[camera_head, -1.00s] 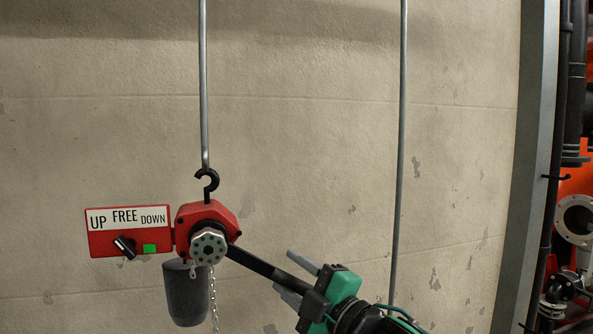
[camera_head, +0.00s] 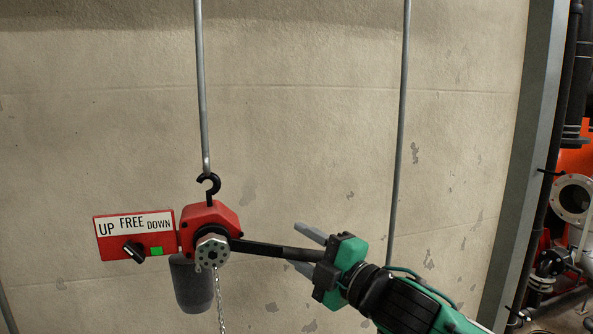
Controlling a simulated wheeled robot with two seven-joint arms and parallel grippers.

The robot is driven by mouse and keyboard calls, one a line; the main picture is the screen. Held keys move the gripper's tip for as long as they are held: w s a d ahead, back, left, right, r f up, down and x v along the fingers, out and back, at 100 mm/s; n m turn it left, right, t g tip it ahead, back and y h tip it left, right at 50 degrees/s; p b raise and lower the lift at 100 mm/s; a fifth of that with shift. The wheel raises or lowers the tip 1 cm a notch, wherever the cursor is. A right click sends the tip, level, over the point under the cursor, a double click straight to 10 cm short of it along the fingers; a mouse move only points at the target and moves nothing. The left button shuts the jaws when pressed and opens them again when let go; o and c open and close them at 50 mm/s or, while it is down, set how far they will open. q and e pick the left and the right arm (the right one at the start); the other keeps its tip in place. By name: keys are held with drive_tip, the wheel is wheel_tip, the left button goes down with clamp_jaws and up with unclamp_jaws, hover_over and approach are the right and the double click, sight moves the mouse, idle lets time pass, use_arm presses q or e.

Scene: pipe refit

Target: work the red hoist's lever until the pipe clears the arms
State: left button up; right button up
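The red hoist (camera_head: 225,214) hangs by a black hook (camera_head: 208,184) from a grey rod, left of centre. Its black lever (camera_head: 268,249) reaches right, tilted slightly down. My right gripper (camera_head: 307,251) is around the lever's outer end, one finger above and one below. The fingers stand apart, with a gap above the lever; the lower finger is close under it. The red selector plate (camera_head: 109,248) reads UP, FREE, DOWN; its black knob (camera_head: 134,251) seems to point up-left, towards UP. The pipe and my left gripper are not in view.
A grey chain (camera_head: 220,303) and a dark chain container (camera_head: 191,284) hang below the hoist. A second grey rod (camera_head: 399,140) hangs right of centre, behind my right arm. A grey post (camera_head: 527,160) and pipework stand at the right. Bare wall lies behind.

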drive_tip(key=shift+d+r, duration=0.1)
drive_tip(key=shift+r, duration=0.5)
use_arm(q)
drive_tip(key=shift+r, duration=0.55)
use_arm(e)
drive_tip(key=shift+f, duration=0.2)
drive_tip(key=shift+n+g, duration=0.4)
drive_tip(key=shift+n, duration=0.4)
wheel_tip(320, 180, up, 4)
drive_tip(key=p, duration=0.5)
drive_tip(key=shift+r+p, duration=0.2)
drive_tip(key=shift+p, duration=0.2)
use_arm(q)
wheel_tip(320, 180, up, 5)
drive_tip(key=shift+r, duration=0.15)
use_arm(e)
drive_tip(key=shift+f, duration=0.2)
drive_tip(key=shift+r, duration=0.15)
